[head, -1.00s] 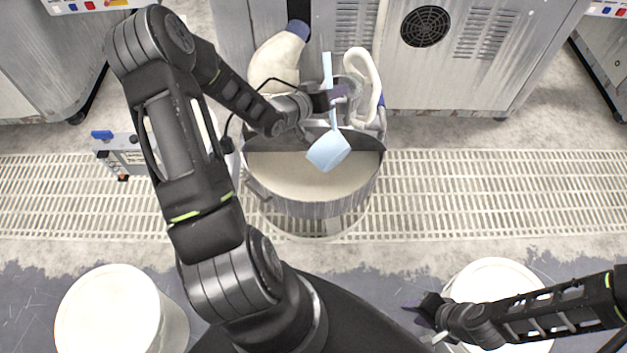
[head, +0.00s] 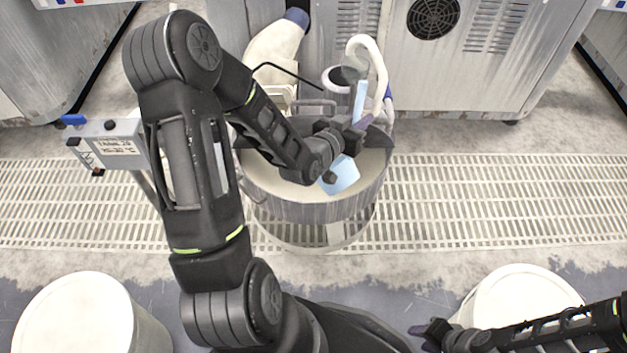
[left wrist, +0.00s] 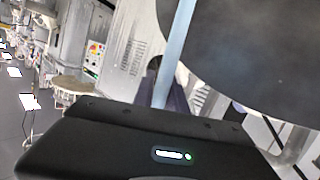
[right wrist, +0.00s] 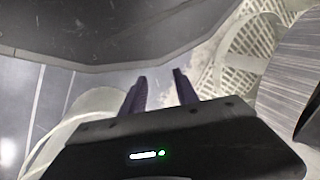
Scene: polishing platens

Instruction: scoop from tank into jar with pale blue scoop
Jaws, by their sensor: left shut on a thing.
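The pale blue scoop has its handle (head: 360,101) upright and its cup (head: 343,174) over or in the tank (head: 310,208), partly hidden by my left wrist. I cannot tell whether the cup touches the pale contents. My left gripper (head: 362,127) is shut on the scoop handle, which also shows in the left wrist view (left wrist: 175,55). A round pale-rimmed vessel with a dark inside (head: 340,78) stands behind the tank; I cannot tell if it is the jar. My right gripper (right wrist: 160,90) is open and empty, low at the right in the head view (head: 432,332).
A white hose (head: 374,62) loops behind the tank beside a grey machine cabinet (head: 470,70). A small labelled box (head: 115,143) stands left of the tank. White drums stand at front left (head: 75,315) and front right (head: 525,293). The floor grating (head: 500,200) right of the tank is clear.

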